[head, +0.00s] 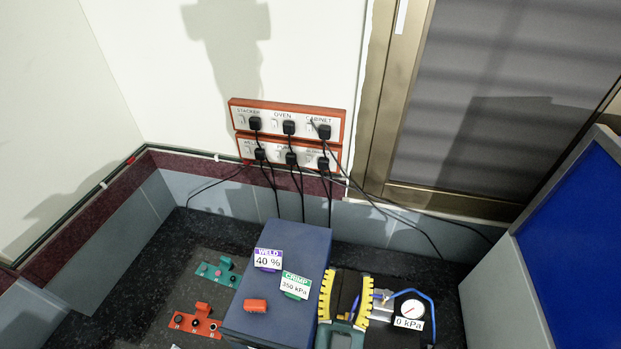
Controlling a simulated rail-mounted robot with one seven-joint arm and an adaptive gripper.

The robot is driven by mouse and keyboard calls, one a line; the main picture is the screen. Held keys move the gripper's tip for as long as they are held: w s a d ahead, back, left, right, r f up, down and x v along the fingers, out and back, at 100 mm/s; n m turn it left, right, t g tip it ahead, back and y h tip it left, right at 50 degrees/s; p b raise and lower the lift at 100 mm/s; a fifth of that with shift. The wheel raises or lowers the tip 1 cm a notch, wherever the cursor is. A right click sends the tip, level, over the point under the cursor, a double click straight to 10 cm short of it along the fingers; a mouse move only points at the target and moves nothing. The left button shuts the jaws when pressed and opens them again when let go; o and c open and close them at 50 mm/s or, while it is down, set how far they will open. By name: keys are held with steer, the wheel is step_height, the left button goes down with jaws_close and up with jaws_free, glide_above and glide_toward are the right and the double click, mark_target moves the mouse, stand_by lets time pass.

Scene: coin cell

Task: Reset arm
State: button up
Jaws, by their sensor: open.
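My gripper and arm are not in this head view, so their pose cannot be seen. A dark blue-grey box-shaped machine (285,245) stands at the lower middle. It bears a WELD 40 % label (267,260), a CRIMP 350 kPa label (295,286) and a small orange-red block (255,305). To its right is a device with two curved yellow-and-black striped sides (327,296). Beside that, a round white gauge (413,309) carries a 0 kPa label (408,323).
Red-framed socket strips (286,113) with several black plugs and hanging cables are on the back wall. A teal control box (216,271) and a red one (196,321) sit at lower left. A blue-faced panel (585,245) stands at right. Dark floor shows between (215,232).

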step_height(320, 180, up, 16)
steer(key=w+a+n+t+y+p, duration=0.1)
steer(key=w+a+n+t+y, duration=0.1)
steer(key=t+y, duration=0.1)
steer(key=s+r+n+y+p, duration=0.15)
steer(key=s+r, duration=0.25)
steer(key=r, duration=0.7)
steer(key=s+r+n+y, duration=0.3)
steer(key=s+r, duration=0.1)
steer(key=r, duration=0.7)
steer(key=f+m+g+h, duration=0.1)
steer(key=d+f+m+g+h, duration=0.1)
steer(key=f, duration=0.1)
steer(key=f+m+g+h, duration=0.1)
steer(key=f, duration=0.1)
steer(key=shift+s+d+f+m+g, duration=0.15)
steer(key=shift+d+f+m+g, duration=0.15)
steer(key=shift+m+g, duration=0.1)
